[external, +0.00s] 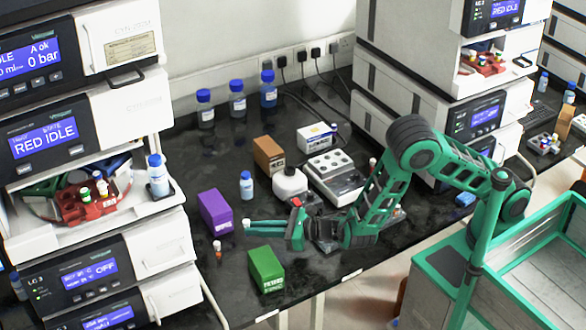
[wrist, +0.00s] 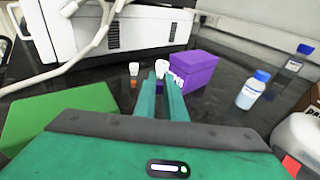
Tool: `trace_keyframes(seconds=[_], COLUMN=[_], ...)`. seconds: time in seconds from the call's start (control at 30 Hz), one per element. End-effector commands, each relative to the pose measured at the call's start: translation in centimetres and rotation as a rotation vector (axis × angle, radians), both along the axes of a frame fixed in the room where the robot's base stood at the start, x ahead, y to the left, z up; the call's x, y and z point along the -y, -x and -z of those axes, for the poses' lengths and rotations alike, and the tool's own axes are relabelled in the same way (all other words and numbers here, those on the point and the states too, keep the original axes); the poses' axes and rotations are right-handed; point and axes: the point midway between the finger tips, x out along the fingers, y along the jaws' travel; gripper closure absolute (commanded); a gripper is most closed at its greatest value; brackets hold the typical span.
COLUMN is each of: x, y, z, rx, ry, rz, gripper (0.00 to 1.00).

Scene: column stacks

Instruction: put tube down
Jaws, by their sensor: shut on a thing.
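My gripper (external: 252,227) reaches left over the black bench, its fingers shut on a white-capped tube (external: 246,223). In the wrist view the tube's white cap (wrist: 161,68) shows at the fingertips (wrist: 166,82), and a little dark purple body shows between the fingers. The fingers hide most of the tube. I cannot tell whether its bottom touches the bench. A second tube, white-capped with an orange-brown body (external: 218,252), stands upright on the bench to the left; it also shows left of the fingertips in the wrist view (wrist: 134,70).
A purple box (external: 215,211) stands behind the fingertips and a green box (external: 266,269) in front. A small blue-capped bottle (external: 246,186), a white jug (external: 290,187) and a brown box (external: 268,155) stand behind. Instrument stacks rise at left (external: 100,140) and right.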

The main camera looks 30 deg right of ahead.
Motion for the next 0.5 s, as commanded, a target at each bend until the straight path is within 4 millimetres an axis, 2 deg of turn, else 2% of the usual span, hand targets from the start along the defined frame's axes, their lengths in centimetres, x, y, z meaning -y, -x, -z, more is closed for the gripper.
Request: trace_keyframes(seconds=[0.1,0.23,0.5], x=[0.4,0.4,0.4], y=[-0.9,-1.1,-1.1], z=[0.6,1.2,4.4], rx=[0.000,0.000,-0.001], ry=[0.001,0.001,0.003], rz=[0.000,-0.001,0.000], gripper=[1.00,1.00,1.00])
